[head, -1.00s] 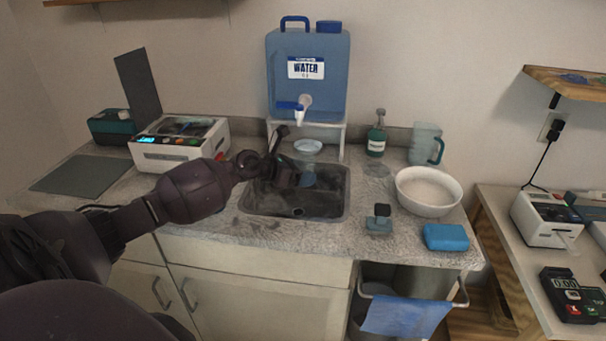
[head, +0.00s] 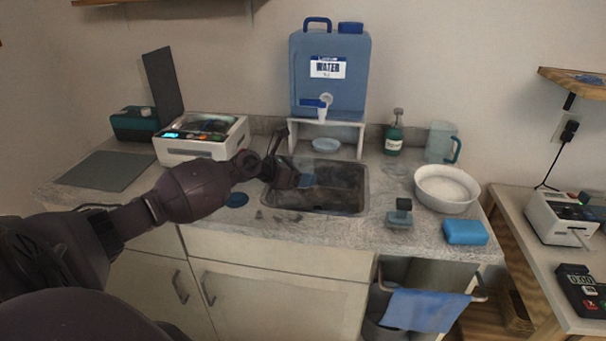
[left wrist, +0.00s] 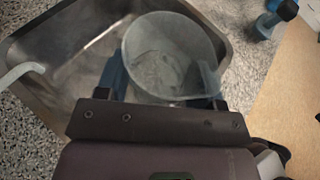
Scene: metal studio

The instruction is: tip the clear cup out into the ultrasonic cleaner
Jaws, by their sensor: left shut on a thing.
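My left gripper (head: 290,176) is shut on the clear cup, above the left part of the sink. The clear cup (left wrist: 172,55) fills the middle of the left wrist view, its open mouth facing the camera, with a gripper finger at each side. I cannot tell what is in it. In the head view little of the cup (head: 308,181) shows beside the gripper. The ultrasonic cleaner appears to be the white box (head: 195,151) with a lit display, on the counter left of the sink; my arm passes in front of its lower right. My right gripper is out of view.
The metal sink (head: 345,205) lies under the gripper. A blue water tank (head: 335,95) on a white stand is behind it, with a small dish (head: 325,145) below its tap. A white bowl (head: 446,205) and blue sponge (head: 465,233) stand right. A grey mat (head: 103,172) lies left.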

